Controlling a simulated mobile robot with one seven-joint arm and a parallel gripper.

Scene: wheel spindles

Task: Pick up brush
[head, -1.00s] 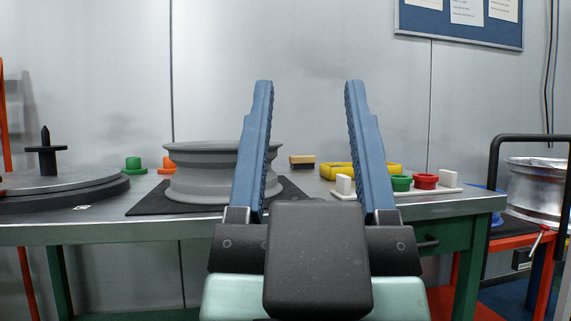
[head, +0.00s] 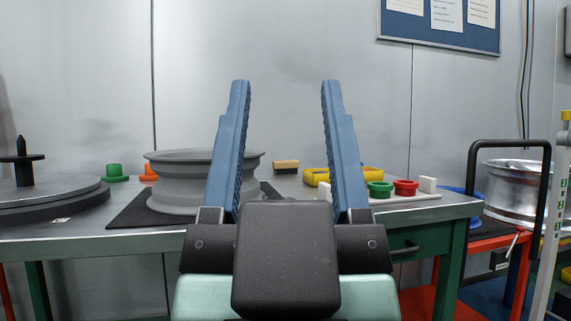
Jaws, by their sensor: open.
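The brush (head: 286,167) is a small block with a tan top and a dark lower part. It lies toward the back of the metal workbench (head: 100,243), right of the grey wheel rim. My gripper (head: 285,90) is open and empty, with two blue fingers pointing up in the picture. In the picture the brush shows in the gap between the fingers, beyond them and apart from them.
A grey wheel rim (head: 175,190) stands on a black mat (head: 128,219), partly behind my left finger. A yellow tray (head: 316,177) and a white holder with green (head: 380,189) and red cups (head: 405,187) are at right. A red cart bears another rim (head: 512,190).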

